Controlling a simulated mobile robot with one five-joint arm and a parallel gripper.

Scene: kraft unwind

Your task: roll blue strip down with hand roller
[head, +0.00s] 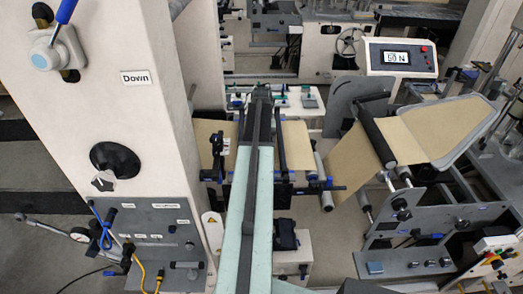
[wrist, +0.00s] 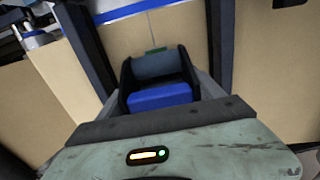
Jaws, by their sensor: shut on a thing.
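My gripper (wrist: 157,66) is shut on the hand roller, whose blue part (wrist: 164,94) shows between the dark jaws in the wrist view. A dark grey cylindrical part lies just beyond the blue. The blue strip (wrist: 135,10) crosses the brown kraft web (wrist: 180,32) at the top of the wrist view, beyond the jaws. A gap of bare kraft shows between roller and strip in the picture; I cannot tell the roller's height above the web. In the head view my gripper (head: 262,92) is over the web, and my arm hides the roller.
Dark upright bars (wrist: 84,40) flank the gripper on both sides. A white machine column (head: 130,120) stands at left. A kraft roll (head: 390,139) and web sit at right, below a display box (head: 401,57) reading 50 N.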

